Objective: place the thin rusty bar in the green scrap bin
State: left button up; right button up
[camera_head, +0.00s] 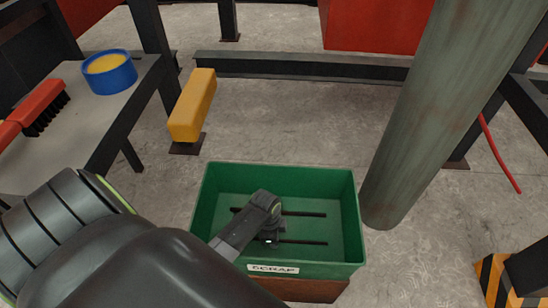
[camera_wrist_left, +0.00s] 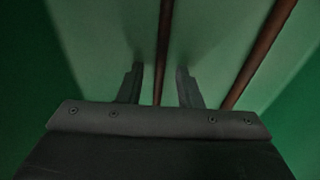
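The green scrap bin (camera_head: 340,268), labelled SCRAP, stands in the lower middle of the head view. Two thin dark bars (camera_head: 305,242) (camera_head: 305,213) lie across inside it, roughly parallel; in the left wrist view they look rusty brown (camera_wrist_left: 165,40) (camera_wrist_left: 262,50). I cannot tell which one the task means. My left gripper (camera_wrist_left: 160,70) reaches down into the bin; it also shows in the head view (camera_head: 270,238). Its fingers are apart, with one bar running between them and a gap on each side. The gripper hides part of the bars in the head view. My right gripper is not in view.
A thick grey-green column (camera_head: 425,120) stands close to the bin's right side. A table (camera_head: 75,130) at left holds a blue tub (camera_head: 110,75) and a red brush (camera_head: 35,108). A yellow block (camera_head: 193,105) and a dark beam (camera_head: 300,65) are behind the bin.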

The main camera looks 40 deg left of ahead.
pick_arm(q)
jog(key=shift+r, duration=0.1)
